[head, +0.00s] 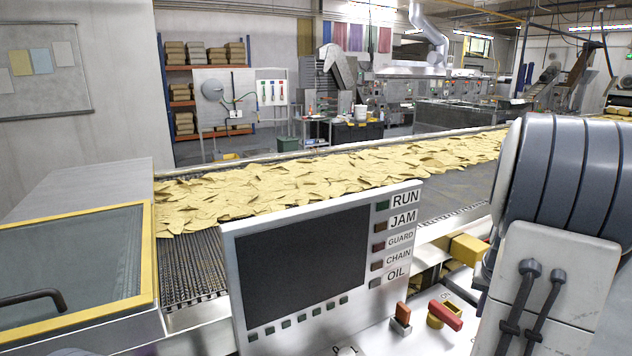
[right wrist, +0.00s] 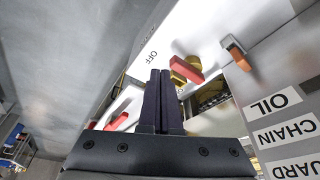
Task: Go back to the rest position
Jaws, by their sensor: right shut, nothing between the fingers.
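My right gripper (right wrist: 160,74) shows in the right wrist view with its two black fingers pressed together and nothing between them. My right arm fills the right side of the head view, and its fingers cannot be made out there. Beyond the fingertips is a red-handled rotary switch (right wrist: 187,68) on a yellow base; it also shows in the head view (head: 445,314). The fingers appear apart from it. A small orange-red lever (head: 402,314) stands to its left in the head view and shows in the right wrist view (right wrist: 236,49). My left gripper is in neither view.
A control panel with a dark screen (head: 300,265) and labels RUN, JAM, GUARD, CHAIN and OIL stands in front. Behind it a conveyor carries yellow chips (head: 320,182). A yellow-framed glass cover (head: 70,265) lies at left. A yellow block (head: 468,249) is near my right arm.

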